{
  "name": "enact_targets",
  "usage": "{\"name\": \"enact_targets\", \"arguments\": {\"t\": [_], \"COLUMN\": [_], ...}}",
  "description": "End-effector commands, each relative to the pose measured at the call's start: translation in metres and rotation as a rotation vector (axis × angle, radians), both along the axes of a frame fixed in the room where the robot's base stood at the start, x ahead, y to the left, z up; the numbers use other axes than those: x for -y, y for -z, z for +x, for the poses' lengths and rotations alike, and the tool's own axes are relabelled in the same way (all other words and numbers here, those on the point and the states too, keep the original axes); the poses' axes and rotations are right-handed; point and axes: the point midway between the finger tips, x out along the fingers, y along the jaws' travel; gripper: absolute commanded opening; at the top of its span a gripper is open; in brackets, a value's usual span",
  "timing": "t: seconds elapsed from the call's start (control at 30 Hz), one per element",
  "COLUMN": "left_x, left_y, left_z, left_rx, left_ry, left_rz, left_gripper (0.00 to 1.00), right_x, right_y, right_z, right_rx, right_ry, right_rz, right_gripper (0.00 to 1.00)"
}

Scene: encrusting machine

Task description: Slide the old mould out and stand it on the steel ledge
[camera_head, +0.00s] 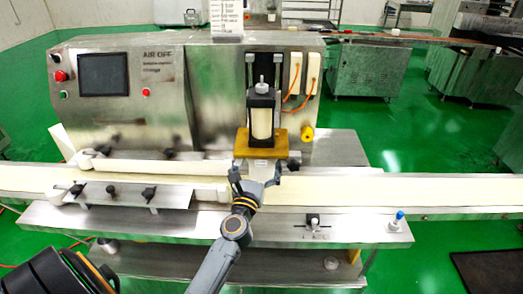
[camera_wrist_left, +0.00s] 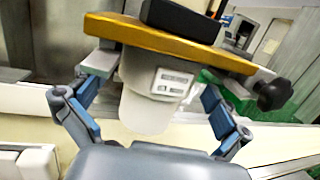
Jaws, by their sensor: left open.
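The old mould, a white cup-like cylinder with a small printed label (camera_wrist_left: 150,105), hangs below a yellow-orange plate (camera_wrist_left: 165,40) in the left wrist view. In the head view the plate (camera_head: 243,142) sits at the machine's middle, and the mould is mostly hidden behind my gripper. My left gripper (camera_head: 257,171) is open just below the plate; its blue-padded fingers (camera_wrist_left: 155,88) stand on either side of the mould, with gaps visible. The steel ledge (camera_head: 365,232) runs along the machine's front, below the conveyor. My right gripper is not in view.
A cream conveyor belt (camera_head: 400,195) crosses behind the ledge. A black knob (camera_wrist_left: 275,94) sticks out beside the plate. A small clamp (camera_head: 313,222) and a blue-topped fitting (camera_head: 398,218) stand on the ledge, with bare steel between them.

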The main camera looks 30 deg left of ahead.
Motion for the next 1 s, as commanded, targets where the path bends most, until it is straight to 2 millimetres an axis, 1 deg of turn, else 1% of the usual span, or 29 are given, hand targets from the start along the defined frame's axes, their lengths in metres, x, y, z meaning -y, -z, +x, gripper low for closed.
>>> {"name": "enact_targets", "arguments": {"t": [0.03,0.1,0.23,0.4,0.63,0.67,0.7,0.77,0.8,0.87,0.9,0.93,1.0], "left_x": [-0.003,-0.007,-0.011,-0.013,-0.014,-0.014,-0.014,-0.014,-0.014,-0.014,-0.014,-0.014,-0.013], "left_y": [-0.003,-0.004,-0.006,-0.006,-0.006,-0.006,-0.006,-0.006,-0.006,-0.006,-0.006,-0.006,-0.007], "left_z": [0.009,0.018,0.031,0.038,0.038,0.038,0.038,0.038,0.038,0.038,0.038,0.038,0.038], "left_rx": [0.001,0.000,0.001,0.000,0.000,0.000,0.000,0.000,0.000,0.000,0.000,0.000,0.001], "left_ry": [0.000,0.001,0.001,0.001,0.001,0.001,0.001,0.001,0.001,0.001,0.001,0.001,0.001], "left_rz": [0.001,0.002,0.000,0.001,0.001,0.001,0.001,0.001,0.001,0.001,0.001,0.001,0.002], "left_gripper": [1.00,1.00,1.00,1.00,1.00,0.98,0.90,0.78,0.69,0.57,0.49,0.44,0.44], "right_x": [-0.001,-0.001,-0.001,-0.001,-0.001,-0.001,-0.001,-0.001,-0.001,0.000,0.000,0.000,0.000], "right_y": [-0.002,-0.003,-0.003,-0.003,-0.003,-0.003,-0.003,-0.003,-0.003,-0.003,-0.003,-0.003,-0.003], "right_z": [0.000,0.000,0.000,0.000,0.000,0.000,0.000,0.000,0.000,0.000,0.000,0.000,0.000], "right_rx": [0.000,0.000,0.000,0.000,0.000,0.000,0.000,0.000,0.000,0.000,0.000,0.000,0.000], "right_ry": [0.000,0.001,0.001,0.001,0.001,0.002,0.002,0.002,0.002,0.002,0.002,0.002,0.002], "right_rz": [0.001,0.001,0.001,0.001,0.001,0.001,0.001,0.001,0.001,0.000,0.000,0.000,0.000], "right_gripper": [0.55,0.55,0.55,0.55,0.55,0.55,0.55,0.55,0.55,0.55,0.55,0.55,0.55]}}
